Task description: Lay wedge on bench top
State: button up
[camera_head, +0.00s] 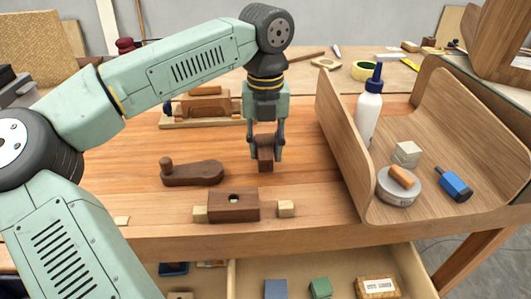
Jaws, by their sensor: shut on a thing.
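My gripper (265,155) points down over the middle of the bench top (318,200), left of the bent wooden tray. It is shut on a small dark brown wooden piece, which I take for the wedge (265,165). The fingers hide its sides. Its lower end sticks out below the fingertips, and I cannot tell whether it touches the bench top.
A dark brown block with a hole (233,207) sits in front, with pale blocks at both ends. A dark handled tool (192,174) lies to the left. The bent wooden tray (345,135) holds a glue bottle (369,115) and small items. An open drawer (245,280) juts out below.

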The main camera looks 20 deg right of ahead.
aim_at(265, 144)
notch_tip(265, 144, down, 3)
jog(key=shift+w+f+p, duration=0.15)
jog(key=shift+p, duration=0.4)
jog(key=shift+f, duration=0.1)
jog(key=shift+f, duration=0.15)
jog(key=shift+f+b, duration=0.1)
jog(key=shift+b, duration=0.25)
jog(key=o, duration=1.1)
jog(key=shift+o, duration=0.2)
notch_tip(265, 144, up, 13)
jog(key=shift+f+b, duration=0.2)
jog(key=shift+b, duration=0.35)
